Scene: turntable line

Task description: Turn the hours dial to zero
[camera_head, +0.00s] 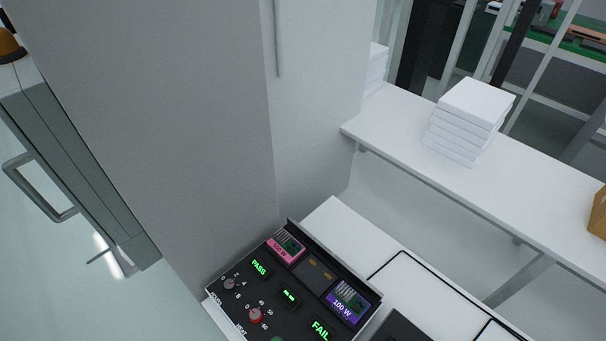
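A black control panel (262,304) sits at the bottom centre of the head view, cut off by the lower edge. A small grey dial (229,284) is at its left side, with numbers around it and a small label beside it that seems to read hours. Which number the grey dial points to is too small to tell. A red dial (255,315) with its own numbers is below and to the right of it. Neither of my grippers is in view, and nothing touches the dials.
The panel has a green PASS display (259,267), a FAIL display (320,329), a pink 100 W card (286,247) and a purple one (348,301). A grey wall (170,110) rises behind it. A white shelf (400,128) bears stacked white boxes (470,115).

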